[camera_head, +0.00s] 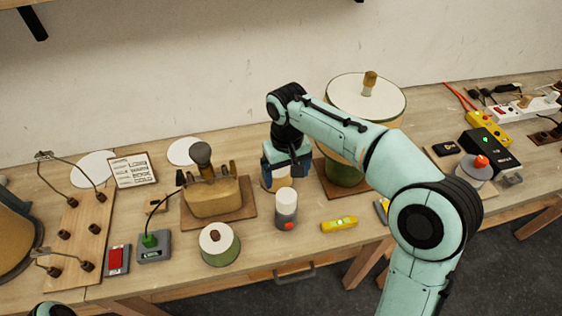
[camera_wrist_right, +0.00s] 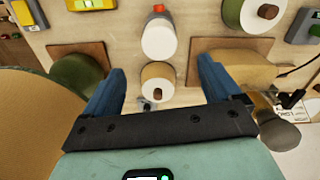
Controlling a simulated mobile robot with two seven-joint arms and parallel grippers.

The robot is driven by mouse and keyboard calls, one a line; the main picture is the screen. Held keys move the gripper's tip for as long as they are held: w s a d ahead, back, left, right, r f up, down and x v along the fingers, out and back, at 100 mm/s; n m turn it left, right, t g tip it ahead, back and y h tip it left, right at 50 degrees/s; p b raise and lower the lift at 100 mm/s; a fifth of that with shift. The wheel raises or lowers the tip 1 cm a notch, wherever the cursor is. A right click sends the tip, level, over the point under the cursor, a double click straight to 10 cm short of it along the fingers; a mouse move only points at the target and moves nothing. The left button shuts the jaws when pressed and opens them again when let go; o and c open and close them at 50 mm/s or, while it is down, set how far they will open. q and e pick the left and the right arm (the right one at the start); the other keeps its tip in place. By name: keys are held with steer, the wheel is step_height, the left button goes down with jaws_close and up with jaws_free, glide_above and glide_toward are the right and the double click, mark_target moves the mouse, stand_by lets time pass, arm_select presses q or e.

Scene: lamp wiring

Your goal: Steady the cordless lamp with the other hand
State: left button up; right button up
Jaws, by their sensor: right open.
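A large lamp with a green base (camera_head: 345,172) and a broad shade with a white top (camera_head: 350,90) stands on a brown mat, partly hidden by my right arm. No cord shows on it, but I cannot be sure it is the cordless lamp. Its green base (camera_wrist_right: 85,72) and tan shade (camera_wrist_right: 35,125) also show in the right wrist view. A tan lamp base (camera_head: 212,200) with a dark neck stands on another mat. My right gripper (camera_head: 284,172) points down, open, with a small tan cylinder with a white top (camera_wrist_right: 157,82) between its fingers in the wrist view.
A wired board (camera_head: 75,235) is at left. A power strip (camera_head: 527,107) lies at far right.

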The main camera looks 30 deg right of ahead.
mark_target(287, 195)
arm_select(q)
steer(key=shift+s+f+b, duration=0.35)
steer(key=shift+f+b, duration=0.05)
steer(key=shift+f, duration=0.15)
steer(key=shift+s+f+b, duration=0.3)
steer(key=shift+f+b, duration=0.05)
steer(key=shift+f, duration=0.15)
arm_select(e)
step_height(287, 195, down, 13)
steer(key=shift+s+r, duration=0.1)
steer(key=shift+r, duration=0.1)
steer(key=c, duration=1.3)
steer(key=shift+c, duration=0.2)
steer(key=o, duration=0.5)
steer(key=shift+c, duration=0.2)
steer(key=c, duration=0.4)
steer(key=shift+o, duration=0.2)
arm_select(q)
steer(key=shift+c, duration=0.3)
